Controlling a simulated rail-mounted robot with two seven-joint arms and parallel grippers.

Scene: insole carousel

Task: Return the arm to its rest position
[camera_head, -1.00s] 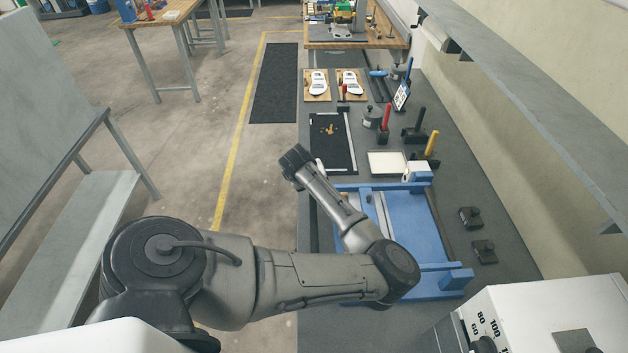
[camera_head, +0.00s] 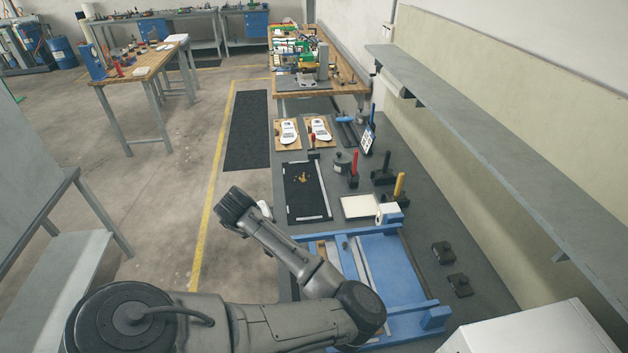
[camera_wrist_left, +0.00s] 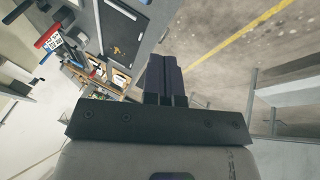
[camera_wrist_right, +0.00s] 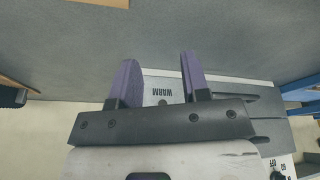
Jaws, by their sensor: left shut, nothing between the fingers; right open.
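My left arm (camera_head: 280,318) comes in from the lower left of the head view, bends at its elbow and reaches up and left. Its gripper (camera_head: 238,205) hangs beside the left edge of the grey bench, over the floor side. In the left wrist view the left fingers (camera_wrist_left: 165,78) are together and hold nothing. My right arm is out of the head view. In the right wrist view the right gripper (camera_wrist_right: 157,80) is open, its two purple fingers apart, with a panel marked "WARM" (camera_wrist_right: 165,91) visible behind them.
A blue frame (camera_head: 435,318) lies on the bench near my left forearm. A black tray (camera_head: 298,208), a white tray (camera_head: 358,207) and upright coloured handles stand beyond it. A white box (camera_head: 535,330) is at lower right, below a long shelf (camera_head: 500,130).

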